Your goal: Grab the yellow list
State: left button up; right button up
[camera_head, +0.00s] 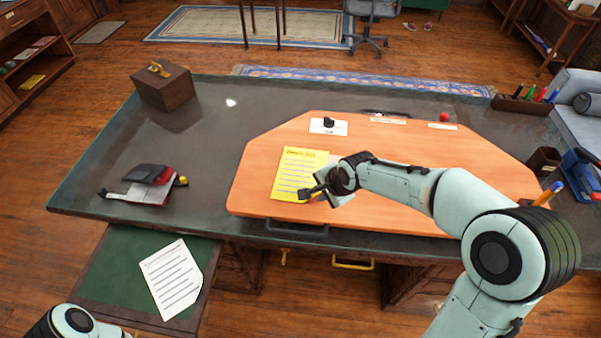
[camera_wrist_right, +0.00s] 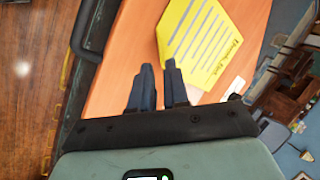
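The yellow list (camera_head: 297,170) is a sheet with a title and ruled lines, lying flat on the orange desk mat. My right gripper (camera_head: 307,192) is at the list's lower right corner in the head view. In the right wrist view the list (camera_wrist_right: 200,42) lies just beyond the fingertips. The two dark fingers (camera_wrist_right: 159,66) have a narrow gap with nothing between them. The list's lower right corner is partly hidden by the gripper in the head view. My left gripper is out of view; only part of that arm shows at the bottom left.
The orange mat (camera_head: 440,160) covers the desk's middle. A white lined sheet (camera_head: 171,277) lies on the green pull-out board at lower left. A black-and-red wallet-like item (camera_head: 148,175), a wooden box (camera_head: 163,87), a stamp (camera_head: 329,123) and a red ball (camera_head: 444,117) are on the desk.

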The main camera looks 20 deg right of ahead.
aim_at(315, 202)
jog(key=shift+w+f, duration=0.2)
jog(key=shift+f, duration=0.4)
jog(key=x, duration=0.4)
jog(key=shift+w+p, duration=0.25)
jog(key=shift+p, duration=0.05)
grip_shut()
